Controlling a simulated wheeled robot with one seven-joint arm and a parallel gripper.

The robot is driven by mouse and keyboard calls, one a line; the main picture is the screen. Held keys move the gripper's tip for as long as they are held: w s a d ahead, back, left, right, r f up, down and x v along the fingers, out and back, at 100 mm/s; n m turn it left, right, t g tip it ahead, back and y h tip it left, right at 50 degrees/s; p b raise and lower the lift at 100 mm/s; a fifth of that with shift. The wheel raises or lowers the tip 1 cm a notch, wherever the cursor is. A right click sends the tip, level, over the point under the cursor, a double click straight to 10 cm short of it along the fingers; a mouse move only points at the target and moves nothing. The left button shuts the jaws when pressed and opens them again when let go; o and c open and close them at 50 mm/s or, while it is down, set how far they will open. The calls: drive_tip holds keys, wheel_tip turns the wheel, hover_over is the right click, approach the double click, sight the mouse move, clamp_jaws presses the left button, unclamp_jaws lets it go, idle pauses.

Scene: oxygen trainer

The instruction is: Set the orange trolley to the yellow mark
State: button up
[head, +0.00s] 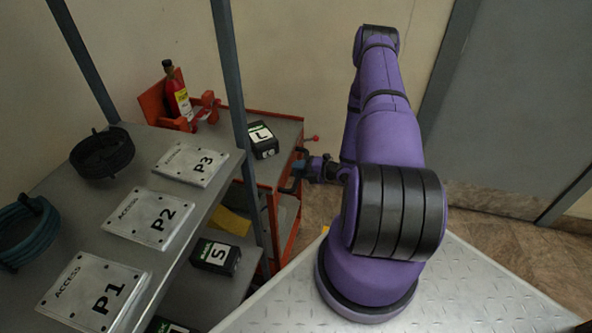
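The orange trolley (291,228) stands behind the grey rack against the wall, with a grey top and an orange frame. A rack post hides part of it. My gripper (291,184) is at the trolley's right side, close to its orange edge. Its fingers are small and dark here, so I cannot tell whether they are open, shut or touching the trolley. A small yellow patch (325,230) shows beside my arm's base, mostly hidden; I cannot tell whether it is the yellow mark.
A red bottle (180,97) in an orange holder and a black L box (262,140) are on the trolley. The grey rack (110,190) bears P1, P2 and P3 plates and coiled hoses. An S box (213,256) sits lower. Brown floor (500,240) is clear at right.

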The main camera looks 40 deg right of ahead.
drive_tip(key=shift+w+a+f, duration=0.1)
drive_tip(key=shift+w+a, duration=0.2)
drive_tip(key=shift+w, duration=0.15)
clamp_jaws()
drive_tip(key=shift+s, duration=0.1)
